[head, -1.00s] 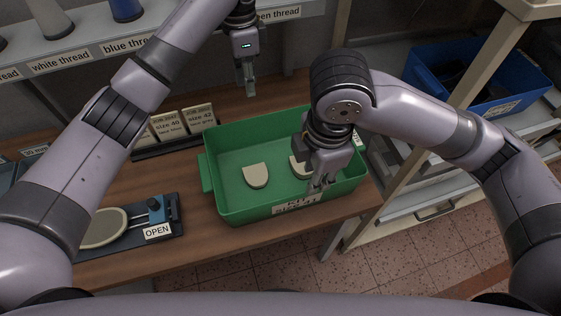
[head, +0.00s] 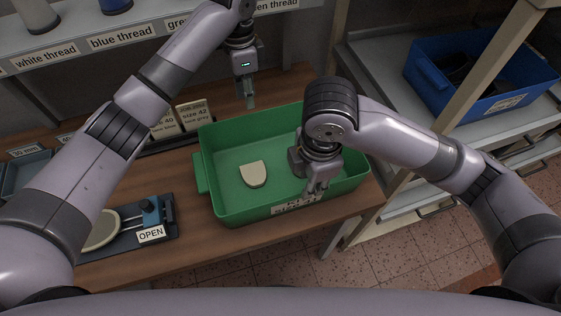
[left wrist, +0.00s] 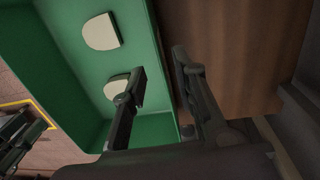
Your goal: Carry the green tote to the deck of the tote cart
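The green tote (head: 228,208) stands on the wooden bench near its front right edge. A pale rounded piece (head: 254,174) lies in it; a second pale piece (left wrist: 116,87) shows in the left wrist view. My left gripper (head: 250,103) is at the tote's back rim, fingers apart and pointing down. In the left wrist view (left wrist: 160,98) one finger is over the tote's inside and the other is outside its wall. My right gripper (head: 317,192) is at the front wall, near the label; its finger gap is unclear. I cannot make out the tote cart.
A blue-grey clamp device with an OPEN label (head: 151,235) lies left of the tote. Size cards (head: 193,115) stand behind it. A labelled thread shelf (head: 120,38) runs along the back. A blue bin (head: 490,105) sits on the rack at right. Tiled floor (head: 420,235) shows at front right.

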